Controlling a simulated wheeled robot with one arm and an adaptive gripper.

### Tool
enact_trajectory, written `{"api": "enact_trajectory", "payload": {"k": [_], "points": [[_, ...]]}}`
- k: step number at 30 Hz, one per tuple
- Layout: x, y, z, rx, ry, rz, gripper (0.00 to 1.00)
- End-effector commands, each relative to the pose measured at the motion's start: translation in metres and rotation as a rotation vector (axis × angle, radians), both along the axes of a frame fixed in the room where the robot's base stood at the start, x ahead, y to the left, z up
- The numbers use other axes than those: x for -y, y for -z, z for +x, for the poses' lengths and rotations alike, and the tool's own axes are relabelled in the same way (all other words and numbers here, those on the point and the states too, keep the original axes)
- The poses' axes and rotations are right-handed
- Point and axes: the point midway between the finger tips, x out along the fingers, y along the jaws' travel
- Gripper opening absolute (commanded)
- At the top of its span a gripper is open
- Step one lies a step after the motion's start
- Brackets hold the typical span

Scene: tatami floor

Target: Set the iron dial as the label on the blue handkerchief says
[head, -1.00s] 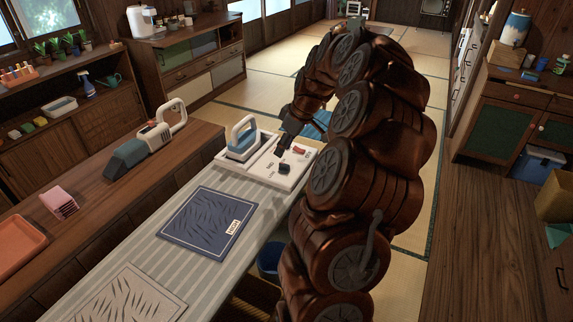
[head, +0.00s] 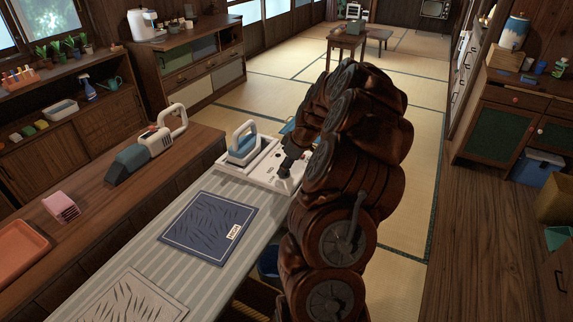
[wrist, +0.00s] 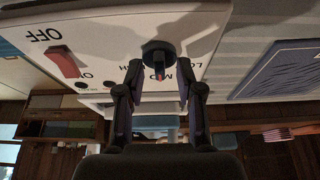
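The blue handkerchief (head: 200,222) lies flat on the striped ironing surface, with a small white label (head: 234,232) that appears to read HIGH. Beyond it, the iron (head: 243,143) stands on a white panel (head: 262,177). The black dial (wrist: 158,47) is on this panel, with partly hidden setting letters beside it. A red switch (wrist: 63,62) sits near the word OFF. My gripper (wrist: 159,76) is at the dial, its two fingers apart on either side of it. I cannot tell whether they touch it. In the head view my gripper (head: 286,166) mostly covers the dial.
A pale patterned cloth (head: 130,300) lies nearer on the striped surface. A handheld vacuum (head: 148,150), a pink holder (head: 62,206) and an orange tray (head: 20,250) are on the wooden counter at left. Tatami floor is open behind and right of my arm.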

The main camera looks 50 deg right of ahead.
Motion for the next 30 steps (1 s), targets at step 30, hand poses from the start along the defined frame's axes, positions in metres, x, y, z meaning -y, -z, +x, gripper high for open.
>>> {"api": "enact_trajectory", "payload": {"k": [30], "points": [[0.0009, 0.0004, 0.0003, 0.003, 0.017, -0.002, 0.0]]}}
